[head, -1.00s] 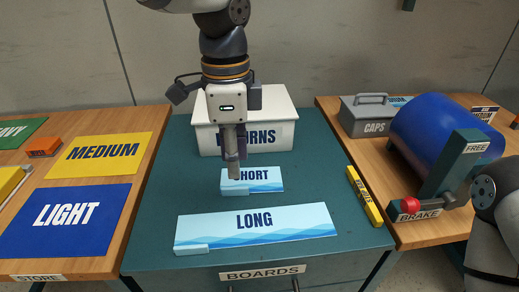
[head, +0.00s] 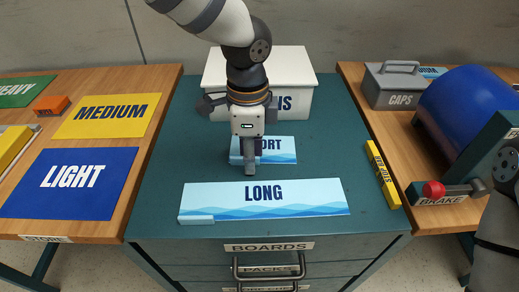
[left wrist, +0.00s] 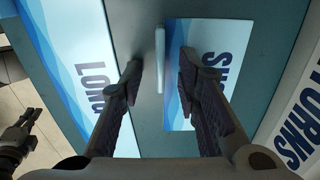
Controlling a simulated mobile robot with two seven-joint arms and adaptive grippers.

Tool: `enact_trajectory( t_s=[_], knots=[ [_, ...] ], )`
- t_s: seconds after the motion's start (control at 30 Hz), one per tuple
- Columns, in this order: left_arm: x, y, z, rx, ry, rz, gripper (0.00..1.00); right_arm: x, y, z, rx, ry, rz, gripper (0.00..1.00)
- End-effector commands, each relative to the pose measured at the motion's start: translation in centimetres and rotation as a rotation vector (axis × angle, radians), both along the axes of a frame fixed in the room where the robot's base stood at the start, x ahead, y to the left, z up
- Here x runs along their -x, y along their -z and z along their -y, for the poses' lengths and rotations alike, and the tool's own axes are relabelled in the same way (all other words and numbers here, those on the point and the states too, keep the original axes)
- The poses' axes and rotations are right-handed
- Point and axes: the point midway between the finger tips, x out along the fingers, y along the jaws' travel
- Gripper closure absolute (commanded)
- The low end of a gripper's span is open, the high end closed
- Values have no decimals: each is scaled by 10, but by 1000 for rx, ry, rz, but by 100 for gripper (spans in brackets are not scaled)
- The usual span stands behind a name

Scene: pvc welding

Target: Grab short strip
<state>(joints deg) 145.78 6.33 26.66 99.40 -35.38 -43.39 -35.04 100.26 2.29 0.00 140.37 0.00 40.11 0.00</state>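The short strip (head: 281,152) is a light blue board lettered SHORT. It lies on the dark green bench top behind the long strip (head: 265,197). My left gripper (head: 250,168) points down at the front edge of the short strip and hides part of its lettering. In the left wrist view the fingers (left wrist: 159,85) are open. A thin pale upright tab (left wrist: 160,58) shows between them, beside the short strip (left wrist: 209,62). One finger is over the strip, the other over the gap towards the long strip (left wrist: 82,62). I cannot tell contact.
A white box (head: 295,62) stands behind the short strip. A yellow bar (head: 383,174) lies at the bench's right edge. The right table holds a grey CAPS case (head: 393,88), a blue drum (head: 465,105) and a brake lever with a red knob (head: 433,190). Coloured mats lie left.

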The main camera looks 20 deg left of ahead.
Motion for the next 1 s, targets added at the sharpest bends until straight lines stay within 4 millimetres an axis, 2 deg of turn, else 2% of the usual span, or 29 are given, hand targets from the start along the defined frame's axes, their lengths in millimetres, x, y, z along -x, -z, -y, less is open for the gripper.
enact_trajectory(
  t_s=[0.1,0.23,0.67,0.77,0.8,1.0],
  knots=[
    [0,-1,0,0,0,2,70,-1,0,0,0,0,2,100],
    [0,-2,0,1,0,2,99,-1,0,0,0,0,2,100],
    [-1,-7,0,1,-2,4,100,-1,-1,0,0,0,4,100],
    [-2,-26,0,1,-2,8,100,-4,-3,0,0,0,13,100],
    [-1,-39,0,3,-3,9,100,-5,-5,0,0,0,18,100],
    [33,-98,36,-1,2,16,100,-19,-18,0,0,0,67,100]
  ],
)
